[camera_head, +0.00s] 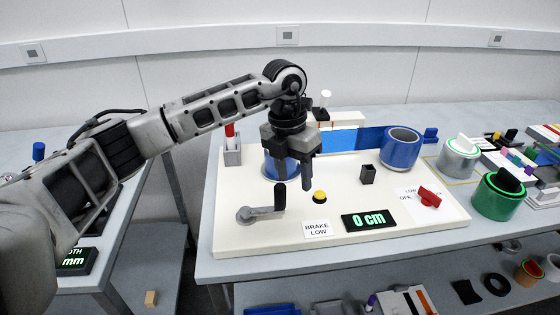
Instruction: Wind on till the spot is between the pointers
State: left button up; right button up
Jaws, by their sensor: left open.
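A white panel (235,240) lies on the table and carries the winding station. A crank with a black upright knob (280,197) and grey arm (257,213) sits at its front left. My left gripper (292,178) is open, pointing down above and beside the crank knob, apart from it as far as I can tell. A blue roll (268,165) is partly hidden behind the gripper. A second blue roll (401,148) stands at the right, with a blue web (372,137) between them. The display (366,220) reads 0 cm. Neither spot nor pointers can be made out.
A yellow button (320,197), a "BRAKE LOW" label (318,229), a red switch (429,197) and a small black holder (367,174) are on the panel. Green (497,196) and grey (458,157) rolls stand to the right. A red-topped post (231,148) is at the left.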

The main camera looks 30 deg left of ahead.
aim_at(281, 185)
pick_arm(q)
jog(key=a, duration=0.1)
jog(key=a+r+y, duration=0.1)
jog(key=a, duration=0.1)
jog(key=shift+n, duration=0.3)
jog(key=shift+a+f, duration=0.15)
jog(key=shift+f, duration=0.15)
notch_tip(281, 185, down, 10)
jog(key=b, duration=0.6)
jog(key=shift+r, duration=0.25)
jog(key=shift+w+r+p, duration=0.1)
jog(key=shift+r+p, duration=0.7)
jog(key=shift+r, duration=0.1)
jog(key=c, duration=0.8)
jog(key=shift+r, duration=0.1)
jog(key=shift+c, duration=0.2)
pick_arm(e)
jog(key=shift+w+a+f, duration=0.15)
jog(key=shift+a+f, duration=0.05)
jog(key=shift+f, duration=0.3)
jog(key=shift+w+a+f, duration=0.1)
jog(key=shift+a+f, duration=0.1)
jog(key=shift+f, duration=0.3)
pick_arm(q)
jog(key=shift+w+r, duration=0.1)
jog(key=shift+r, duration=0.05)
